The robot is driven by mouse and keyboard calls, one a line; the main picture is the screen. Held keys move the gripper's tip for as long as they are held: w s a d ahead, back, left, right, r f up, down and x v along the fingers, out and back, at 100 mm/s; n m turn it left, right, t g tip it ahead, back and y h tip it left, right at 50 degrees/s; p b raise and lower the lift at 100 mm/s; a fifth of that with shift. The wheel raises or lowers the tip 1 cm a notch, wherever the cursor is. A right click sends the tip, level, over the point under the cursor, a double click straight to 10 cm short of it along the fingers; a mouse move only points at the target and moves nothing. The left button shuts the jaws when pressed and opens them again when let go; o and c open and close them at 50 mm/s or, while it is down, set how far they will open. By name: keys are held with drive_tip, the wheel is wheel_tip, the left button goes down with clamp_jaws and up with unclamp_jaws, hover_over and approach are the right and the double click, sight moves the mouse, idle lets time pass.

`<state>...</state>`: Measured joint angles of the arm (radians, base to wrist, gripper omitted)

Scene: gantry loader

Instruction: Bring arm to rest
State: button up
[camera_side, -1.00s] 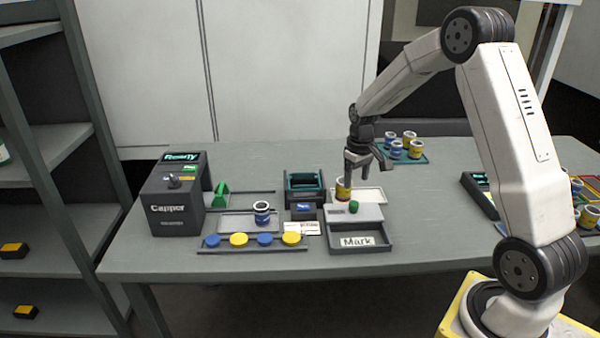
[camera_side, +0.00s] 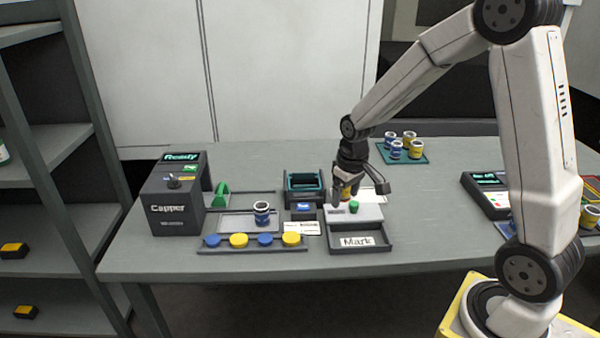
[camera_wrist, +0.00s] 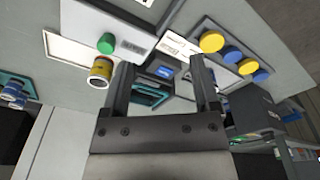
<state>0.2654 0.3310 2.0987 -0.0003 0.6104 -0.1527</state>
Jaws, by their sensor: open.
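My gripper (camera_side: 359,192) is open and empty, pointing down over the marking station (camera_side: 366,212) at the middle of the table. In the wrist view my gripper (camera_wrist: 162,68) has its two fingers spread, with nothing held between them. A yellow-banded jar (camera_side: 346,193) stands at the back of the station, partly hidden by the gripper. In the wrist view this jar (camera_wrist: 101,70) is outside the left finger, apart from it. A green button (camera_side: 354,207) sits on top of the station.
The capper (camera_side: 168,208) stands at left, reading Ready. A blue-banded jar (camera_side: 262,212) and a row of blue and yellow caps (camera_side: 239,240) are beside it. A teal tray (camera_side: 417,158) with several jars is behind. A screen device (camera_side: 487,190) and more jars stand at right.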

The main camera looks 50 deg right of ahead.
drive_tip(key=s+a+n+t, duration=0.1)
drive_tip(key=s+a, duration=0.9)
drive_tip(key=shift+a, duration=0.15)
drive_tip(key=shift+w, duration=0.1)
idle(1.1)
